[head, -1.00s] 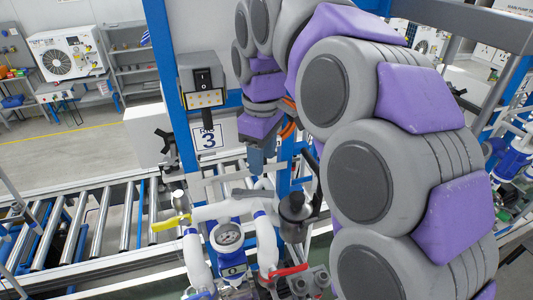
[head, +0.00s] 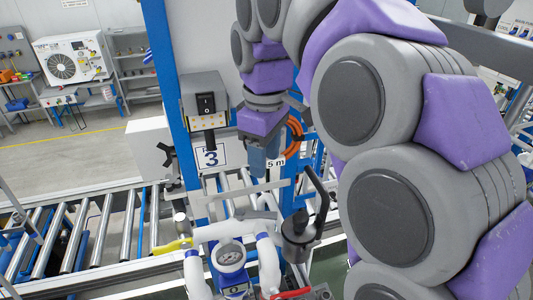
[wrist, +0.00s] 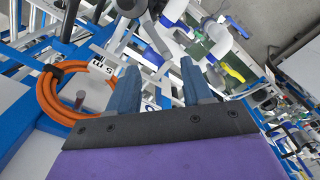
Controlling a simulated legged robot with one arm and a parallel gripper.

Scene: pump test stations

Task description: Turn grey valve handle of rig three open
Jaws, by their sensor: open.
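The rig marked 3 (head: 210,157) is ahead of me in the head view, with white pipework and a pressure gauge (head: 230,256) below the sign. A grey flat bar (head: 240,190) lies across the rig under my gripper; I cannot tell if it is the grey valve handle. A dark grey body with a curved lever (head: 300,236) stands right of the pipes. My gripper (head: 265,160) hangs above and behind the pipework. In the wrist view my gripper (wrist: 160,66) is open and empty, its blue fingers apart, with grey bars (wrist: 152,50) beyond them.
A yellow handle (head: 174,246) and a red handle (head: 291,293) sit on the pipes. A coiled orange hose (wrist: 45,98) hangs beside my gripper. A blue post (head: 170,80) and switch box (head: 205,95) stand left of it. A roller conveyor (head: 85,235) runs on the left.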

